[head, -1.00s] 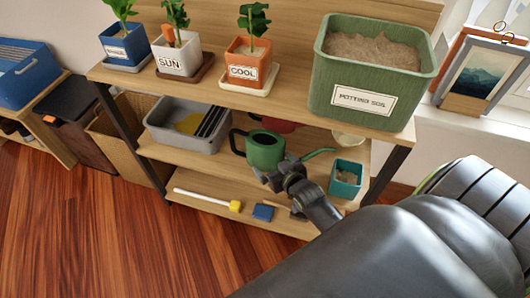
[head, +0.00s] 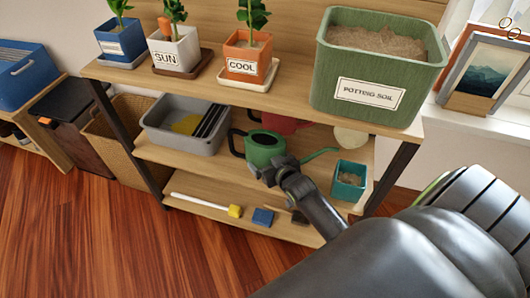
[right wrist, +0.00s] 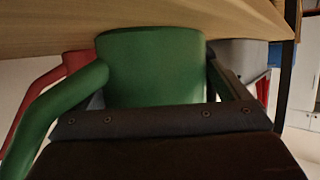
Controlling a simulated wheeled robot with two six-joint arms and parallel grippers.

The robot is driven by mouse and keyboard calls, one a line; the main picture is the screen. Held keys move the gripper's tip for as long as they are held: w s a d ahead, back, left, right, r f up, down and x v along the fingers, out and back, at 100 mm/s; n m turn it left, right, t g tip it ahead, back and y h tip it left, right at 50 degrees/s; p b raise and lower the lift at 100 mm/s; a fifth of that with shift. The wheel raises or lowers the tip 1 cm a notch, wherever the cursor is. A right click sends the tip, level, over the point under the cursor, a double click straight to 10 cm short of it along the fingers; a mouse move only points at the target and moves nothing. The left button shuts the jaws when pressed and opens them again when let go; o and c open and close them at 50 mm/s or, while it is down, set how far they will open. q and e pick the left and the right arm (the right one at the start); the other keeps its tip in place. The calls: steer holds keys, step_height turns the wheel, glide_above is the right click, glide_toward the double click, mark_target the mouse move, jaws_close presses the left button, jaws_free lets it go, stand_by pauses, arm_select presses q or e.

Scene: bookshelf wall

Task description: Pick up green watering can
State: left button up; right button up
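The green watering can (head: 263,148) stands on the middle shelf, its dark handle to the left and its thin green spout to the right in the head view. My right gripper (head: 270,172) is at the front of the can, low on its body, and hides part of it. In the right wrist view the can's green body (right wrist: 152,68) fills the middle, upside down, close beyond the dark gripper bar (right wrist: 155,121). The spout is at left there. My left gripper is out of view.
A red can (head: 284,123) stands behind the green one. A grey tub (head: 180,143) is to its left and a teal pot (head: 347,180) to its right. The top shelf (head: 195,83) overhangs, carrying potted plants and a green soil bin (head: 376,70). A brush and sponge lie below.

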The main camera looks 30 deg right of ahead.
steer(key=c, duration=0.6)
steer(key=shift+w+r, duration=0.1)
steer(key=shift+r, duration=0.15)
steer(key=shift+c, duration=0.7)
